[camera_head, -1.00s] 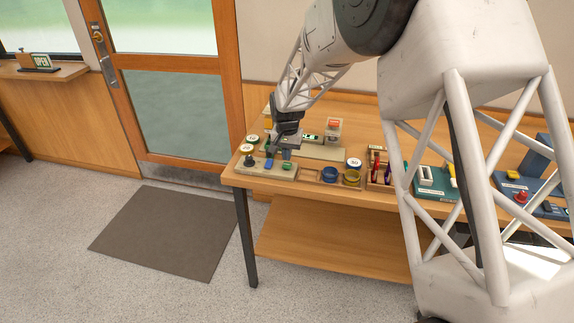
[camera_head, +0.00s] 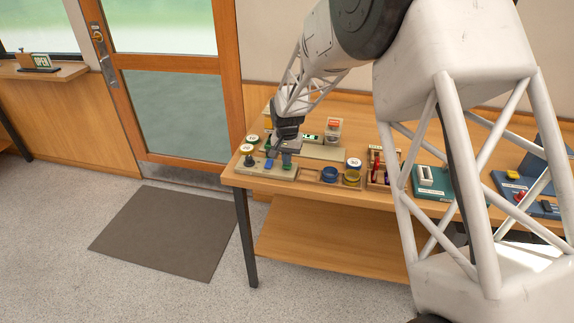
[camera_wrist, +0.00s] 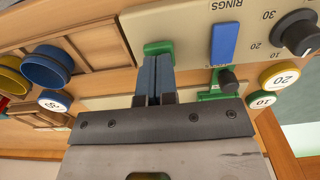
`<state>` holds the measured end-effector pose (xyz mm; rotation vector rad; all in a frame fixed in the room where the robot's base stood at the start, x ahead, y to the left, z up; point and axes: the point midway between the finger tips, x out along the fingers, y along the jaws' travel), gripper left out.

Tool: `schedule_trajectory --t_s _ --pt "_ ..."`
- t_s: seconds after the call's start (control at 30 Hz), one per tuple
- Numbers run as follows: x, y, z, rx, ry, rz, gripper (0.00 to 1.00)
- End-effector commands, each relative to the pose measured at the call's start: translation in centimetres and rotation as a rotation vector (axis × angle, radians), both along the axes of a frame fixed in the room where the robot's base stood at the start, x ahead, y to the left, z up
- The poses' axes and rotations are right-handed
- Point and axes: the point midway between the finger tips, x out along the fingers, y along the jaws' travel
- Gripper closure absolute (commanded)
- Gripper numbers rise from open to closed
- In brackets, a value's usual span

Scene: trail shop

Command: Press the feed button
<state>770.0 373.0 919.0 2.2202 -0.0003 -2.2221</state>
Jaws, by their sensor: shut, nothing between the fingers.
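A beige control panel (camera_head: 258,170) lies at the left end of the wooden table. In the wrist view the panel (camera_wrist: 192,37) carries a green button (camera_wrist: 158,47), a blue button (camera_wrist: 224,42) and a black knob (camera_wrist: 298,36). No feed label is readable; "RINGS" is printed near the blue button. My gripper (camera_wrist: 156,60) is shut and empty, its blue-grey tips right at the green button. I cannot tell whether they touch or press it. In the head view my gripper (camera_head: 287,158) points down over the panel's right part and mostly covers the green button.
Blue (camera_head: 329,174) and yellow (camera_head: 351,177) rings stand right of the panel. A numbered white disc (camera_head: 353,163) is close by. Round numbered discs (camera_wrist: 279,75) sit near the knob. A teal device (camera_head: 430,181) stands farther right.

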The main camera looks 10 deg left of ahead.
Motion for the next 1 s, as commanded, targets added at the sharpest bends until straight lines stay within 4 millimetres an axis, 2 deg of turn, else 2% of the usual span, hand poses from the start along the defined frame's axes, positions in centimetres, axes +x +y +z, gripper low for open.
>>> schedule_trajectory --t_s 0.3,1.0 --pt "0.0 0.0 -0.86 0.0 0.0 0.0 1.0" --pt "0.0 0.0 -0.95 0.0 -0.001 0.0 1.0"
